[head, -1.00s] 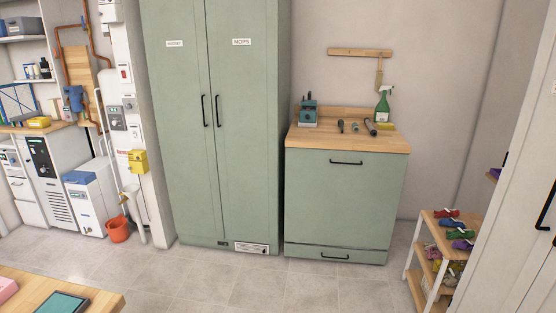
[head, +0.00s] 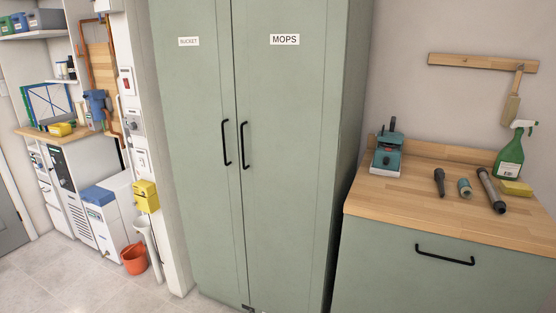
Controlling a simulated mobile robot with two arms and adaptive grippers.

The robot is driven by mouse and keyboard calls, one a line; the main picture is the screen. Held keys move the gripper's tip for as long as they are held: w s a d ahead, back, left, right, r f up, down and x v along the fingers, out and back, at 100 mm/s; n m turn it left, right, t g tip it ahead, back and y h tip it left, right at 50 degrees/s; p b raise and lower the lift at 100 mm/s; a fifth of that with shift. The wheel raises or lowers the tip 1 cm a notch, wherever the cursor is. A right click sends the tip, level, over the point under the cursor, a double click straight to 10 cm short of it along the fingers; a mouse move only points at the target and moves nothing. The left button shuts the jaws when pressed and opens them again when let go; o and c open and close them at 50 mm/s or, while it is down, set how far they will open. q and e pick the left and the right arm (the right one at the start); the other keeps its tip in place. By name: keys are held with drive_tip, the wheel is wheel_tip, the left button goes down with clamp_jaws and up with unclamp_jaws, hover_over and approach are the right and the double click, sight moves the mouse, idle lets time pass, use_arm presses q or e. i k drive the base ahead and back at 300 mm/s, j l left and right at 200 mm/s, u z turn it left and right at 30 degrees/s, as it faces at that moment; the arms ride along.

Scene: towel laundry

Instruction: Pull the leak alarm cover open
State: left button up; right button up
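No part is readable as the leak alarm cover, and I cannot tell which fitting it is. On the white wall edge left of the tall cabinet are a small white panel with a red mark (head: 126,81), a grey control box (head: 134,123) and a white box (head: 142,160). Below them is a yellow box (head: 145,197). Their labels are too small to read. Neither of my grippers shows in the head view.
A tall green cabinet (head: 285,180) with its doors closed stands ahead. A green counter unit (head: 440,275) carries tools and a spray bottle (head: 510,155). An orange bucket (head: 134,258) stands on the floor at left. Floor (head: 70,275) is clear at lower left.

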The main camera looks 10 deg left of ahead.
sight(141, 203)
drive_tip(key=i+j+u, duration=0.25)
drive_tip(key=i, duration=0.3)
drive_tip(key=i+j+u, duration=0.25)
drive_tip(key=i, duration=0.25)
drive_tip(key=l, duration=0.1)
